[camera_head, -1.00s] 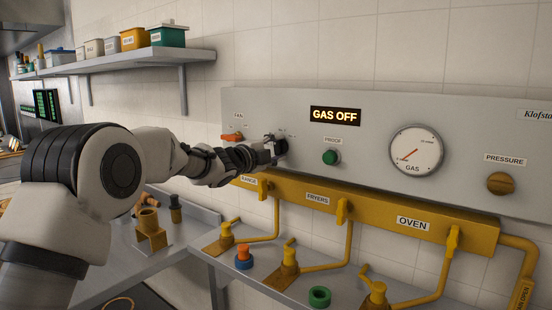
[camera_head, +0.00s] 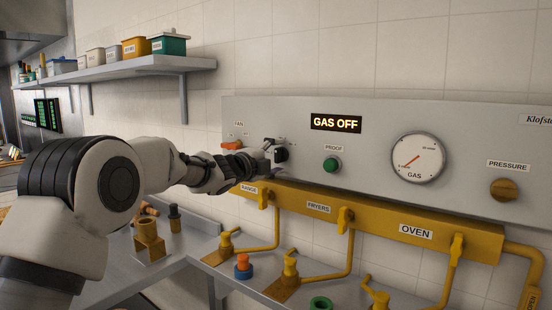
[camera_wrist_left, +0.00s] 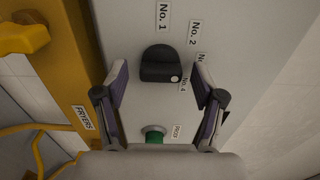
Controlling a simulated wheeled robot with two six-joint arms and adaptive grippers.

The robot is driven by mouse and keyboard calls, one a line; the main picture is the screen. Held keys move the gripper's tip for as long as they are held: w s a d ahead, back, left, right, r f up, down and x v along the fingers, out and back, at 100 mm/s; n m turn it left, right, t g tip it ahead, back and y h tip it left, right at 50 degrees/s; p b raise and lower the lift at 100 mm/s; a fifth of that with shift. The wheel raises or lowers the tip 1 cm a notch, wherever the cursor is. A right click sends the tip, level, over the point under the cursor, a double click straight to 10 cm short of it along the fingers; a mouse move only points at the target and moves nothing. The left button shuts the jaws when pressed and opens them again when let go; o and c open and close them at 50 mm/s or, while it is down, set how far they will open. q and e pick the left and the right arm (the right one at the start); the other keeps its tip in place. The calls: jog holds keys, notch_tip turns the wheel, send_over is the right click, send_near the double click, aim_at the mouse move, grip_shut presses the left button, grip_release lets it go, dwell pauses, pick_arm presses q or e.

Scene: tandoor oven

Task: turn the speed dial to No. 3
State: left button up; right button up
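The black speed dial (camera_wrist_left: 160,64) is on the grey panel (camera_wrist_left: 142,112), with a white dot on its rim close to the No. 4 label (camera_wrist_left: 183,84). The No. 1 label (camera_wrist_left: 163,17) and No. 2 label (camera_wrist_left: 194,38) are readable; the label between No. 2 and No. 4 is mostly hidden by a finger. My left gripper (camera_wrist_left: 162,88) is open, with one finger on each side of the dial and gaps visible between. In the head view my left gripper (camera_head: 270,152) is at the dial (camera_head: 281,154) and partly covers its labels. My right gripper is not in view.
A green PROOF button (camera_head: 332,165) is right of the dial, and an orange FAN switch (camera_head: 231,145) is left, close to my arm. A yellow gas pipe (camera_head: 375,220) with valve handles runs below the panel. The display (camera_head: 336,123) reads GAS OFF.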

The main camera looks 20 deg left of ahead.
pick_arm(q)
jog(key=v, duration=1.2)
